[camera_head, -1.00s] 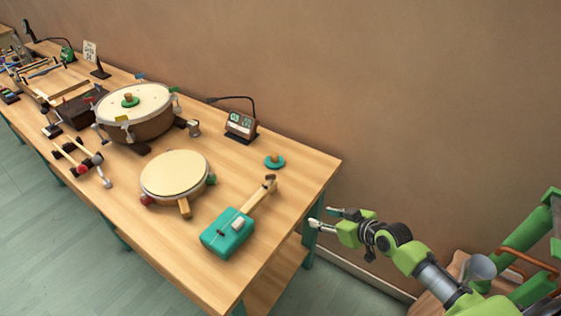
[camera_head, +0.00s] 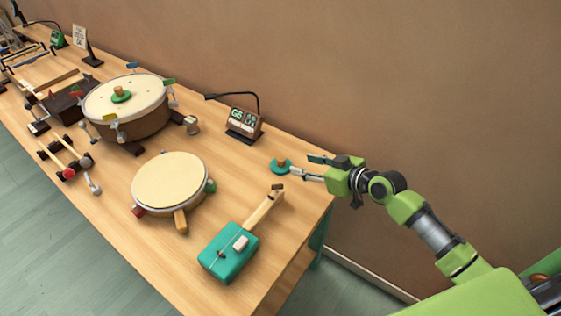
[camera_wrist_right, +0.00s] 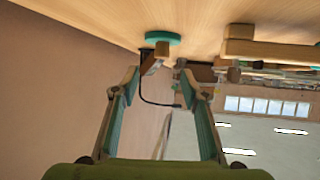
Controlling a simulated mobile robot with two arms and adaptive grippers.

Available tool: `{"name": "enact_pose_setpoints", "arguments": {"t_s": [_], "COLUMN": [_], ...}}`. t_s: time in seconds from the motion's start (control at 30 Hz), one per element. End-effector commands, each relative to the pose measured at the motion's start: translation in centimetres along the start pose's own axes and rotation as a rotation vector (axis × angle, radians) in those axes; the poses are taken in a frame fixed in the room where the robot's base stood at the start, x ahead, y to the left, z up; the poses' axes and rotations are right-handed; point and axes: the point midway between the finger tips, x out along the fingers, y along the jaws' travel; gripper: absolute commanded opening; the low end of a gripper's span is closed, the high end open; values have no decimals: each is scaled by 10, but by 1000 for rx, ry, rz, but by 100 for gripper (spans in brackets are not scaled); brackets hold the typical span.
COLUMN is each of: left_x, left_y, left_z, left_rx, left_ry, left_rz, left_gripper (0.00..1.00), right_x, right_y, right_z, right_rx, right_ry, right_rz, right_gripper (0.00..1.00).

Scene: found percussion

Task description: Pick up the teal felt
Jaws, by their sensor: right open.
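The teal felt (camera_head: 280,167) is a small teal disc with a wooden knob on top. It lies on the table near its right end, by the wall side. In the right wrist view the felt (camera_wrist_right: 163,38) shows at the top, beyond the fingertips, with its wooden knob pointing down in the picture. My right gripper (camera_head: 314,168) is open, coming from the right, with its fingertips close to the felt. In the right wrist view the open jaws (camera_wrist_right: 161,88) have nothing between them. Whether a fingertip touches the felt I cannot tell. My left gripper is not in view.
On the wooden table (camera_head: 160,262), a teal box with a wooden neck (camera_head: 230,252) lies nearby. A round frame drum (camera_head: 170,182), a large pot-like drum (camera_head: 140,118) and a small display with a cable (camera_head: 243,124) stand around. The brown wall is close behind.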

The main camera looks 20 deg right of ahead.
Motion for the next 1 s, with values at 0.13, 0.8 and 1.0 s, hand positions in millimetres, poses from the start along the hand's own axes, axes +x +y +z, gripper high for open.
{"name": "enact_pose_setpoints", "arguments": {"t_s": [0.13,0.8,1.0], "left_x": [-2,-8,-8], "left_y": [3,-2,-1], "left_z": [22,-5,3], "left_rx": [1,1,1], "left_ry": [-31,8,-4], "left_rz": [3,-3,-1], "left_gripper": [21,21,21], "right_x": [28,93,100], "right_y": [0,-3,-4], "right_z": [-1,4,4], "right_rx": [3,2,-1], "right_ry": [2,0,-1], "right_rz": [1,1,0], "right_gripper": [41,41,41]}}
